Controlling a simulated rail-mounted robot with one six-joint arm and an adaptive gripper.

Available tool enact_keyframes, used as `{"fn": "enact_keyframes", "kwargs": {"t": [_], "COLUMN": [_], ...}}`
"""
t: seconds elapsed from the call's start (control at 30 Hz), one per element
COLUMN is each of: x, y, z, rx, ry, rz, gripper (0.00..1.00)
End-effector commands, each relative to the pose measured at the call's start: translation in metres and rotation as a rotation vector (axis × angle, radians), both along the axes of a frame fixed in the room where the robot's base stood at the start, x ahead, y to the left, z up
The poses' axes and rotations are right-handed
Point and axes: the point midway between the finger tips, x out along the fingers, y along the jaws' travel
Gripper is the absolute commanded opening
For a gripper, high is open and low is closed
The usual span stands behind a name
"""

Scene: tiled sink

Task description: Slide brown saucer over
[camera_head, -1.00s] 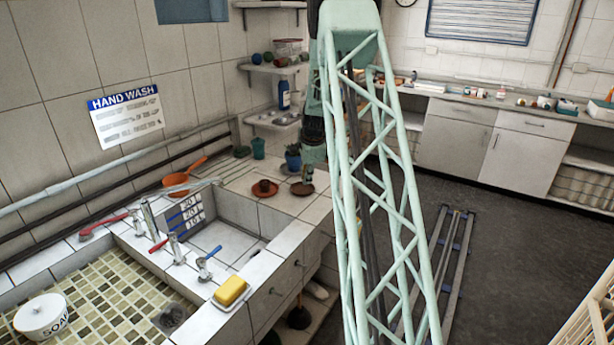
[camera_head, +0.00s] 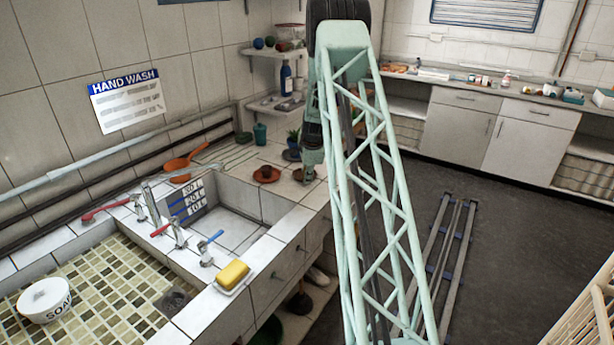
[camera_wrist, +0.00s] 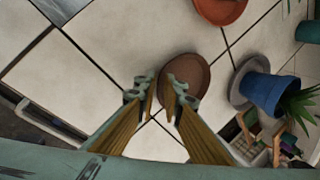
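The brown saucer (camera_wrist: 189,72) is a flat round dish on the white tiles, just beyond my fingertips in the wrist view. My gripper (camera_wrist: 161,101) points down at the tiles with a narrow gap between its fingers, so it is partly open and empty. The right finger overlaps the saucer's near left part in the picture; the left finger is beside its left edge. I cannot tell whether either finger touches it. In the head view the brown saucer (camera_head: 299,175) shows beside my gripper (camera_head: 309,177), partly hidden by it.
A blue pot with a plant (camera_wrist: 268,92) stands on a grey saucer right of the brown one. The sink basin (camera_head: 223,231) is in front. Tiles left of the saucer are bare.

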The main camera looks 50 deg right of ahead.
Motion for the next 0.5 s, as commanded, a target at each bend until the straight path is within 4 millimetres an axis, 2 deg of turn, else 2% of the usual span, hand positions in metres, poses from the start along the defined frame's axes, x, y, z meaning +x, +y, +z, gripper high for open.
{"fn": "enact_keyframes", "kwargs": {"t": [0.43, 0.5], "x": [0.0016, 0.0016], "y": [-0.0010, -0.0010], "z": [-0.0040, -0.0040], "rx": [0.000, 0.000], "ry": [0.000, 0.000], "rz": [0.000, 0.000], "gripper": [0.08, 0.03]}}
